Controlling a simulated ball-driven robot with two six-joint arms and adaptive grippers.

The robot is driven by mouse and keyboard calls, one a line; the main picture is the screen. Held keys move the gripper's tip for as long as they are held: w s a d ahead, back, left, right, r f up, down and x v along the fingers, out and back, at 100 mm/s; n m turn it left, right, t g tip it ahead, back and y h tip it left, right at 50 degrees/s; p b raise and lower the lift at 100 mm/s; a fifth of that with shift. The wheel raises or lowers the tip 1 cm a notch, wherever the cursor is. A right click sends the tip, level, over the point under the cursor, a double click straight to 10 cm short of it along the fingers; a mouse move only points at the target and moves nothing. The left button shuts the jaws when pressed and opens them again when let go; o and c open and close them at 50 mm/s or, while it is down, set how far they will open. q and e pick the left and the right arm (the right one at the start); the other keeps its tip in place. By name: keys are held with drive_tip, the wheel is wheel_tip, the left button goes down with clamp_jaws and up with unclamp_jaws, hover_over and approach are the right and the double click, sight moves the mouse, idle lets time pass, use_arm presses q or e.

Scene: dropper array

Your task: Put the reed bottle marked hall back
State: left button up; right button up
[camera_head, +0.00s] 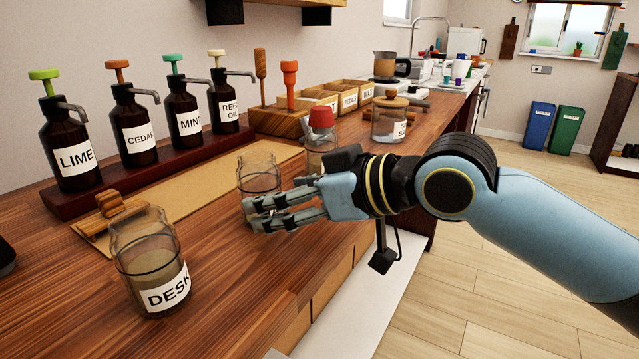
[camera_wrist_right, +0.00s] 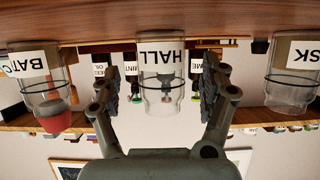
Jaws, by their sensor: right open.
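The hall bottle is a clear glass jar (camera_head: 259,170) on the wooden counter, at the front edge of a tan mat (camera_head: 205,185). Its label reads HALL in the wrist view (camera_wrist_right: 161,58), which shows the scene upside down. My right gripper (camera_head: 254,213) is at the jar, its fingers hiding the jar's lower part in the head view. In the wrist view the open fingers (camera_wrist_right: 160,88) stand on either side of the jar, with a narrow gap at each side. My left gripper is not in view.
The DESK jar (camera_head: 148,265) stands at front left. A red-capped jar (camera_head: 320,140) stands just beyond the hall jar. Pump bottles (camera_head: 135,128) line a dark rack behind the mat. A wooden piece (camera_head: 110,215) lies on the mat. A lidded jar (camera_head: 389,122) stands farther right.

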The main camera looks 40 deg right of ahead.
drive_tip(key=p+v, duration=0.3)
drive_tip(key=v, duration=0.3)
drive_tip(key=shift+s+r+p, duration=0.2)
drive_tip(key=shift+r+p, duration=0.1)
drive_tip(key=shift+p, duration=0.1)
drive_tip(key=shift+s+d+r+p, duration=0.1)
drive_tip(key=shift+s+d+p, duration=0.1)
drive_tip(key=shift+s+p, duration=0.25)
drive_tip(key=shift+s, duration=0.15)
